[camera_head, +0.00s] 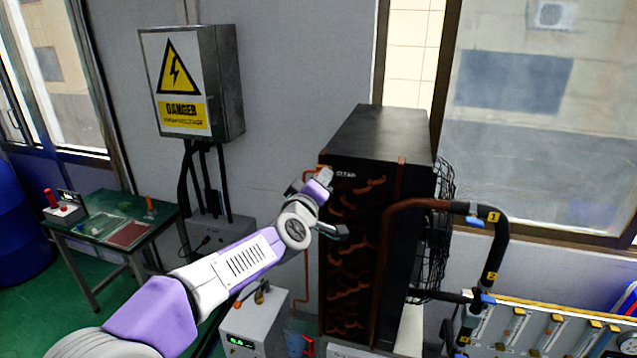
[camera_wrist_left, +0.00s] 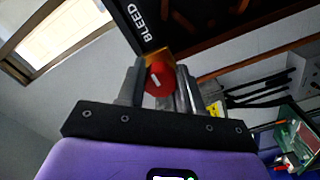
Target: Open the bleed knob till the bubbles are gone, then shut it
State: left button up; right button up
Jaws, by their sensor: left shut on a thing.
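The red bleed knob (camera_wrist_left: 160,79) has a pale mark on its face. It sits on a brass fitting below the white BLEED label (camera_wrist_left: 145,20) on the tall black cabinet (camera_head: 375,135). My left gripper (camera_wrist_left: 161,82) is shut on the knob, with one finger on each side. In the head view my left gripper (camera_head: 325,176) is at the upper left front corner of the cabinet and hides the knob. Copper-coloured coils (camera_head: 345,290) show in the cabinet's front. I cannot make out any bubbles. My right gripper is not in view.
A grey box with a green display (camera_head: 240,342) stands below my left arm. A black pipe with blue valve handles (camera_head: 490,260) runs right of the cabinet. A danger box (camera_head: 183,85) hangs on the wall, and a green table (camera_head: 110,235) stands at left.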

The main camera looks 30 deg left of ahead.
pick_arm(q)
jog(key=o, duration=1)
jog(key=shift+d, duration=0.15)
jog(key=shift+o, duration=0.2)
jog(key=v, duration=0.7)
jog(key=shift+s, duration=0.3)
jog(key=shift+f, duration=0.1)
